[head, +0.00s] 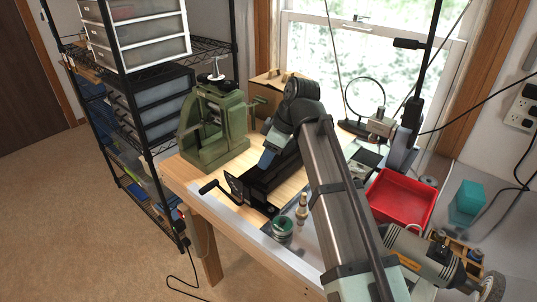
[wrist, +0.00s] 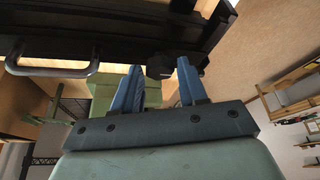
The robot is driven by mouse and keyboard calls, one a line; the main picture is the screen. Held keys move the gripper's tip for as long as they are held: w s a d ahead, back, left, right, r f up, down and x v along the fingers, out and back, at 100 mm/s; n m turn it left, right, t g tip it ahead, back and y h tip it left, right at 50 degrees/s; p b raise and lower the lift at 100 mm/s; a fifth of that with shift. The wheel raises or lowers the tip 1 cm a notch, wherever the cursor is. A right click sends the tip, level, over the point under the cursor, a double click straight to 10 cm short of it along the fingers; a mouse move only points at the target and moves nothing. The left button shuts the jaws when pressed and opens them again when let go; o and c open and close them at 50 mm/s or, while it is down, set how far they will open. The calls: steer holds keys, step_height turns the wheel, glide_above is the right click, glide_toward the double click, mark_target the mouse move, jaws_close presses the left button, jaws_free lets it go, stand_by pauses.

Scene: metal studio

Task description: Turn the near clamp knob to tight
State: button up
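A long black clamping tool (head: 275,180) lies on the wooden bench, with a crank handle at its left end. My gripper (head: 268,160) is over the tool's far part, with one blue finger showing in the head view. In the wrist view the two blue fingers (wrist: 160,67) stand apart. A dark knob (wrist: 159,68) shows between the fingertips, close to the black frame. I cannot tell whether the fingers touch it. In the head view my arm and gripper hide this part, and the knob's setting cannot be read.
A green press (head: 217,130) stands just left of the tool. A silver handle (wrist: 52,68) shows at left in the wrist view.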

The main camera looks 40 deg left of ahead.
steer(key=c, duration=0.7)
steer(key=m, duration=0.1)
steer(key=m+t, duration=0.1)
steer(key=m, duration=0.2)
steer(key=shift+s+t, duration=0.25)
steer(key=shift+t, duration=0.15)
steer(key=m+t, duration=0.1)
steer(key=m, duration=0.2)
steer(key=m+t, duration=0.1)
steer(key=m, duration=0.1)
steer(key=shift+s+m, duration=0.2)
steer(key=shift+m, duration=0.2)
steer(key=m, duration=0.1)
steer(key=m+t+h, duration=0.1)
steer(key=m, duration=0.1)
steer(key=shift+s+a+m, duration=0.1)
steer(key=shift+a+m, duration=0.1)
steer(key=shift+m, duration=0.1)
steer(key=m, duration=0.1)
steer(key=m+t+h, duration=0.1)
steer(key=m, duration=0.1)
steer(key=shift+a+m, duration=0.2)
steer(key=shift+m, duration=0.1)
steer(key=m+h, duration=0.1)
steer(key=m, duration=0.2)
steer(key=m+h, duration=0.1)
steer(key=m, duration=0.2)
steer(key=shift+s+a+t+h, duration=0.1)
steer(key=shift+a+t+h, duration=0.05)
steer(key=shift+t+h, duration=0.25)
